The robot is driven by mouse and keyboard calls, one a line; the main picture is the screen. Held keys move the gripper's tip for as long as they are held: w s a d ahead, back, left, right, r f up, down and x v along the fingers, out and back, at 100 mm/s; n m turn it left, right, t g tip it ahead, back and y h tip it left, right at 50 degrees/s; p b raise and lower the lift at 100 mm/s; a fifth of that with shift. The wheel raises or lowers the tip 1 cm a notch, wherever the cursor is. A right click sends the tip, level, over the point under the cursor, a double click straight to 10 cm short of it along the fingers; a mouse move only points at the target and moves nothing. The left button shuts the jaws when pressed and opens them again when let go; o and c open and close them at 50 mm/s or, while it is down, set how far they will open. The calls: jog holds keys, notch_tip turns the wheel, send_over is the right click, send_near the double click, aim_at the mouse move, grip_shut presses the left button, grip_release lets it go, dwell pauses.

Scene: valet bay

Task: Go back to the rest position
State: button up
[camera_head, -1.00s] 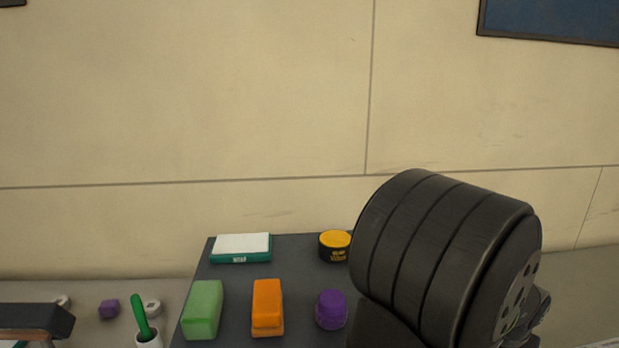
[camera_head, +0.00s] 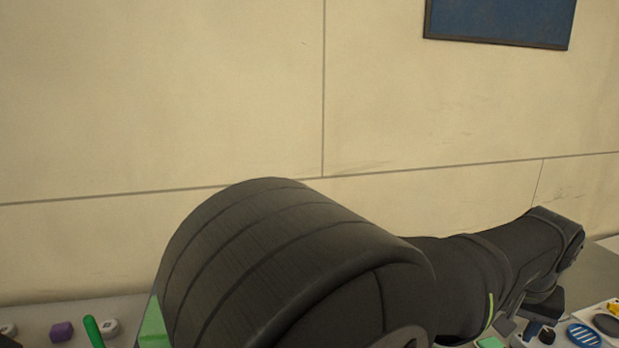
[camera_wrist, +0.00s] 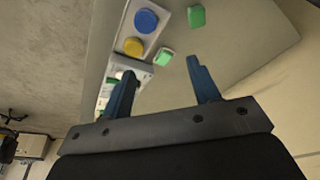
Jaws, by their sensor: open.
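My gripper (camera_wrist: 160,72) shows in the wrist view with its two blue fingers apart and nothing held between them. It hangs above a light worktop (camera_wrist: 240,50). A small green block (camera_wrist: 164,57) appears beyond the gap between the fingertips, and a larger green block (camera_wrist: 196,16) lies farther off. A white tray (camera_wrist: 124,40) with a blue round piece (camera_wrist: 146,21) and a yellow one (camera_wrist: 134,46) lies beyond the left finger. In the head view my arm stretches to the right, and my fingers cannot be made out there.
In the head view a purple block (camera_head: 62,331) and a green handle (camera_head: 93,332) are at lower left. A green block (camera_head: 153,326) is mostly hidden behind my arm. A blue striped disc (camera_head: 583,335) is at lower right. A wall (camera_head: 150,100) stands behind.

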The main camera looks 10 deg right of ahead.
notch_tip(320, 180, up, 10)
jog(key=w+a+n, duration=0.1)
jog(key=w+a, duration=0.1)
jog(key=w, duration=0.4)
jog(key=w+a+n, duration=0.2)
jog(key=w+a, duration=0.1)
jog(key=w, duration=0.3)
jog(key=shift+w+a+r+y, duration=0.25)
jog(key=shift+w+a+y, duration=0.05)
jog(key=shift+a, duration=0.05)
